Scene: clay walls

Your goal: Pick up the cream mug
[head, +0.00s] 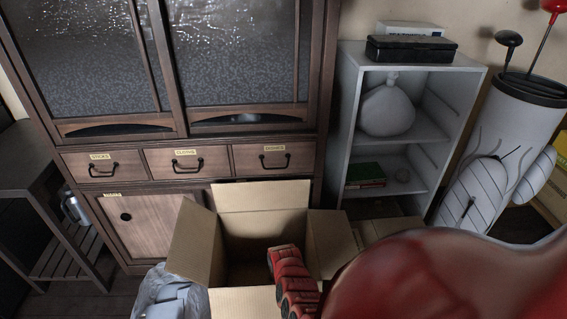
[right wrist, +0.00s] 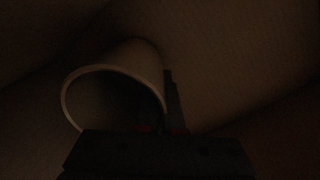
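A pale mug, likely the cream mug (right wrist: 147,62), lies tilted in the right wrist view, its round opening toward the camera. The picture is very dark, so its colour is hard to judge. My right gripper (right wrist: 158,112) is at the mug's right side. One dark finger stands just outside the mug wall; the other is lost in the dark near the opening. I cannot tell whether they press on the wall. In the head view, my red right arm reaches into an open cardboard box (head: 198,246), and the mug is hidden there. My left gripper is out of view.
A wooden cabinet (head: 220,160) with labelled drawers stands behind the box. A white shelf (head: 349,105) holding a pale vase (head: 387,112) is at right. A grey crumpled-looking object (head: 165,297) is at the box's front left. A dark side table (head: 25,160) stands far left.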

